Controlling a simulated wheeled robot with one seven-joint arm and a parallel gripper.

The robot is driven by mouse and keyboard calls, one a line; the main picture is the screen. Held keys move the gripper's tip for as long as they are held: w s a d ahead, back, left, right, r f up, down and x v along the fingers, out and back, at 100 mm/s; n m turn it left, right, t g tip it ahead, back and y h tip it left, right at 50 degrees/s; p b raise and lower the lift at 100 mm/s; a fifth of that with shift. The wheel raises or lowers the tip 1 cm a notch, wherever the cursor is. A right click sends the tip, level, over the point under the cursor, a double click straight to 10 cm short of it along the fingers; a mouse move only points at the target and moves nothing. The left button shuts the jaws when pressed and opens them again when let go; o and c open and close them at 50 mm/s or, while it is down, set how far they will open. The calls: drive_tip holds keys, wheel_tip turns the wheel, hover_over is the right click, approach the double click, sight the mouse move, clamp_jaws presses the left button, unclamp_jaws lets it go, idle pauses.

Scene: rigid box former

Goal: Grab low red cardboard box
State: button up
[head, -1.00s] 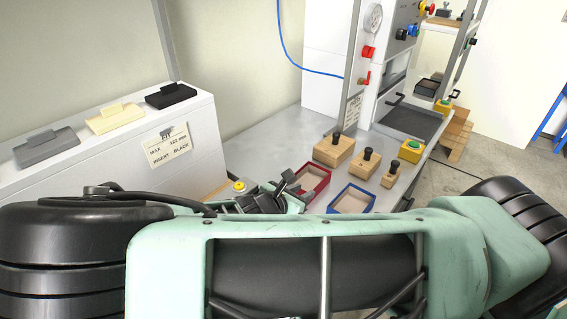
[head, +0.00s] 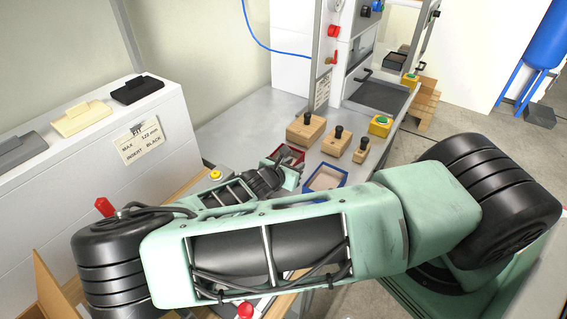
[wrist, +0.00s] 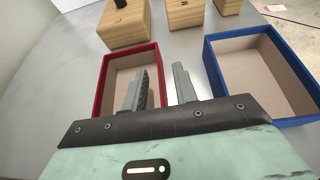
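The low red cardboard box (wrist: 101,85) is open-topped with a tan inside and sits on the grey bench. In the head view the red box (head: 290,150) shows only in part, behind my gripper (head: 290,167). In the wrist view my gripper (wrist: 161,85) is open. Its left finger is over the inside of the red box; its right finger is past the box's right wall, in the gap beside the blue box. The right wall lies between the fingers, and nothing shows as gripped. I cannot tell how deep the fingertips reach.
An open blue box (wrist: 213,70) stands close to the right. Wooden blocks with black knobs (head: 306,129) stand just behind the boxes. A green button on a yellow housing (head: 380,125) is to the right. Bare bench (wrist: 60,70) lies left of the red box.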

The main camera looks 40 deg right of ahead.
clamp_jaws()
drive_tip(key=shift+r, duration=0.15)
